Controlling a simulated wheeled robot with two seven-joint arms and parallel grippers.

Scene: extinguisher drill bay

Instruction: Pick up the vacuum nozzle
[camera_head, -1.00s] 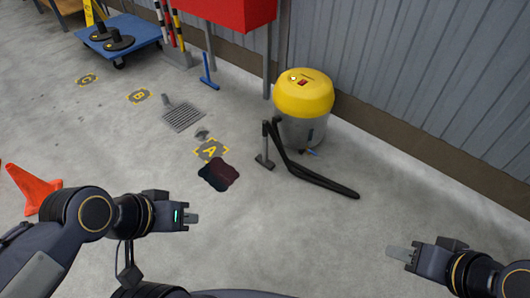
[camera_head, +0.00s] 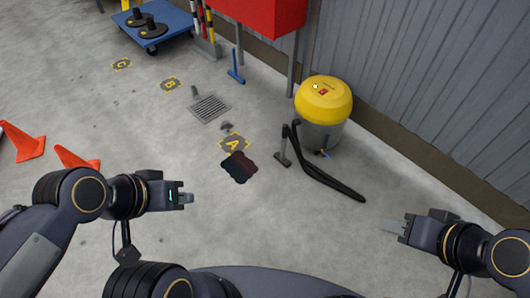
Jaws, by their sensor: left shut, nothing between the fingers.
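The vacuum is a grey drum with a yellow lid (camera_head: 323,101), standing on the floor by the wall. Its black hose (camera_head: 325,178) lies on the floor in front of it. The vacuum nozzle (camera_head: 282,158), a dark wand with a flat foot, is beside the drum's left side, its foot on the floor. My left gripper (camera_head: 187,198) is shut and empty, to the lower left of the nozzle and apart from it. My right gripper (camera_head: 393,228) is to the lower right, apart from the hose; its finger gap cannot be made out.
Orange cones (camera_head: 24,142) lie at the left. A drain grate (camera_head: 210,108), blue cart (camera_head: 155,27) and red cabinet (camera_head: 262,15) are farther back.

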